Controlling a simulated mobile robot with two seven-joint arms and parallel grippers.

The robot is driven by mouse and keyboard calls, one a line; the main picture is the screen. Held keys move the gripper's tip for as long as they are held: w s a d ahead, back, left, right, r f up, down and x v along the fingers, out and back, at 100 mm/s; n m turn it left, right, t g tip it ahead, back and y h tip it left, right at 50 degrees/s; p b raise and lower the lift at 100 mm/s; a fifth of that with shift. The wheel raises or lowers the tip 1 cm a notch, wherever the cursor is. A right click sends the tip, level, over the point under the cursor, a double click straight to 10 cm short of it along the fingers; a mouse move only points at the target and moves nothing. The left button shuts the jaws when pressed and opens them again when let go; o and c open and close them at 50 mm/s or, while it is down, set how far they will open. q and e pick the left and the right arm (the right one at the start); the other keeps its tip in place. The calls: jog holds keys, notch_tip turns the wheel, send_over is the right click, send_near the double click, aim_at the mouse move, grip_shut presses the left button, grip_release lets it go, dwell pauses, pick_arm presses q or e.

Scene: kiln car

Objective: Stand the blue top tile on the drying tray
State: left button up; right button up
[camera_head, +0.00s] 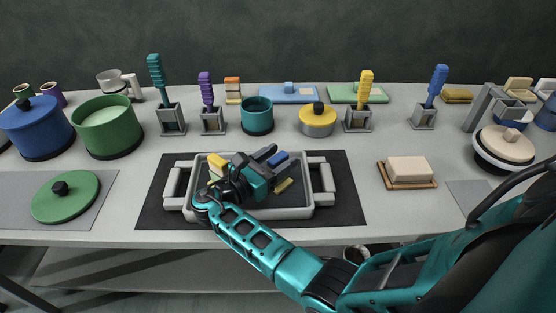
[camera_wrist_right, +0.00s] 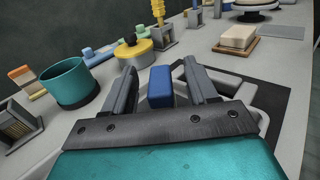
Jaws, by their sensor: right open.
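A grey tray (camera_head: 324,198) with two raised side handles sits on a black mat, and I take it to be the drying tray. A small blue block (camera_head: 277,158), likely the blue top tile, is at the tray's back right part. In the right wrist view the blue tile (camera_wrist_right: 160,88) shows between the two fingers. My right gripper (camera_head: 276,155) is open over the tray, with its fingers on either side of the blue tile. In the wrist view the gripper (camera_wrist_right: 159,68) shows gaps beside the tile. The tile's lower part is hidden. My left gripper is not in view.
Yellow pieces (camera_head: 217,162) (camera_head: 285,185) are in the tray near my gripper. A teal pot (camera_head: 257,117) and a yellow lidded pot (camera_head: 317,121) stand behind it. A cream block on a wooden board (camera_head: 408,170) is to the right. A green lid (camera_head: 66,197) lies left.

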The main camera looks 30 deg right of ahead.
jog(key=shift+r, duration=1.9)
